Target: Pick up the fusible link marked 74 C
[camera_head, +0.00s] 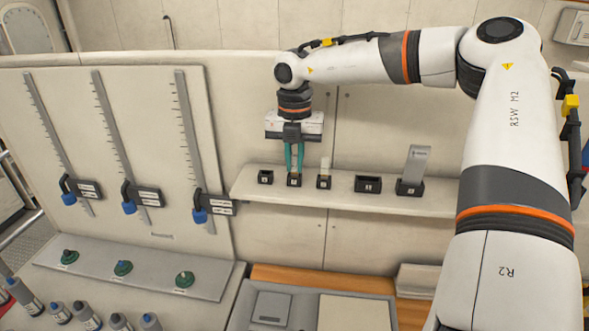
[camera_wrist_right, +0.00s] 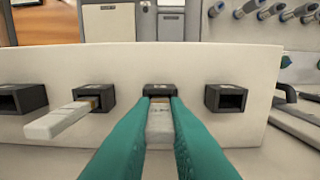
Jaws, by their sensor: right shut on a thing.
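A pale, flat link (camera_wrist_right: 159,122) stands in a small black holder (camera_head: 294,181) on the shelf. My right gripper (camera_head: 294,168) points down over this holder, and its teal fingers (camera_wrist_right: 160,108) are shut on the link. The link's lower end is still in the holder. A second pale link (camera_head: 325,164) stands in the neighbouring holder to the right; it also shows in the right wrist view (camera_wrist_right: 63,121). I cannot read a temperature mark on either link. My left gripper is out of view.
The pale shelf (camera_head: 451,203) also carries an empty small holder (camera_head: 265,177), a wider empty holder (camera_head: 367,184) and a grey plate (camera_head: 415,162) in a black base. A panel of levers (camera_head: 143,196) stands left. Several bottles (camera_head: 87,316) are at lower left.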

